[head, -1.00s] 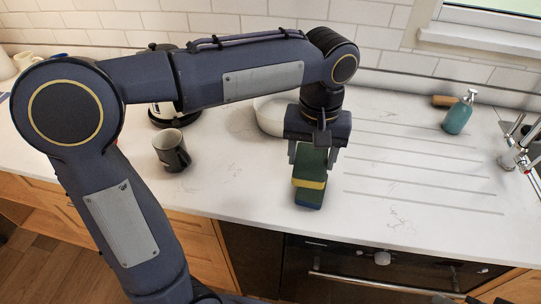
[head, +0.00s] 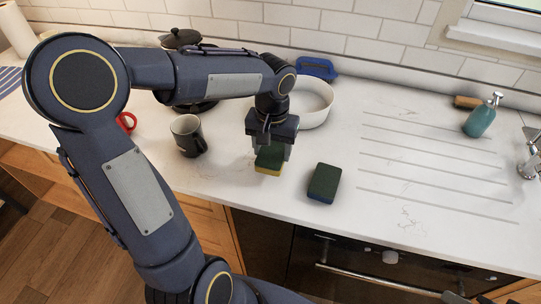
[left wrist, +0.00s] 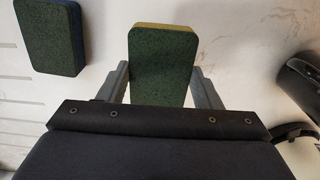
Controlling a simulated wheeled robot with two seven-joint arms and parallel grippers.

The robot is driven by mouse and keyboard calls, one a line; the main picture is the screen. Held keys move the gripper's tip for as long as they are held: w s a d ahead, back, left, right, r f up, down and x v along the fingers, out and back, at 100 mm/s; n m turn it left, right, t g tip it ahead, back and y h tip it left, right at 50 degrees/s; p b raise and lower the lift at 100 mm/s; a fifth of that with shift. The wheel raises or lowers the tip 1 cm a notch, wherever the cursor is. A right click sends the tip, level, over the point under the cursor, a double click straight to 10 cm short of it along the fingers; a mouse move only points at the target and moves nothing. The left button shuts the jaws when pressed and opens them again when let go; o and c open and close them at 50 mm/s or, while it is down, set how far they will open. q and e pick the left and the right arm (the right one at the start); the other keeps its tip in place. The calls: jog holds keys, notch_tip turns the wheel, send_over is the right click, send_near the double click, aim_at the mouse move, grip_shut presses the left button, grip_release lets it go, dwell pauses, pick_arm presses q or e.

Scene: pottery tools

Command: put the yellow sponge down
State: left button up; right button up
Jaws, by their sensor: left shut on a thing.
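The yellow sponge (head: 268,161) has a dark green top and a yellow lower layer. My left gripper (head: 269,150) points down and is shut on it, over the counter left of the blue sponge. In the left wrist view the yellow sponge (left wrist: 163,62) sits between the two fingers, green face showing. Whether its underside touches the counter I cannot tell. The blue sponge (head: 324,183), also green on top, lies flat on the counter, apart from the yellow one; it shows at upper left in the left wrist view (left wrist: 40,33). My right gripper is not in view.
A dark mug (head: 187,135) stands to the left of the gripper. A white round dish (head: 312,103) is behind it, with a blue item (head: 316,68) beyond. A teal soap bottle (head: 481,117) is at the right. The grooved counter right of the blue sponge is clear.

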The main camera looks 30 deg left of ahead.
aim_at(271, 152)
pick_arm(q)
jog(key=shift+a+f, duration=0.2)
jog(key=shift+f, duration=1.6)
jog(key=shift+f, duration=0.1)
jog(key=shift+f, duration=0.15)
jog(key=o, duration=0.6)
jog(key=shift+o, duration=0.2)
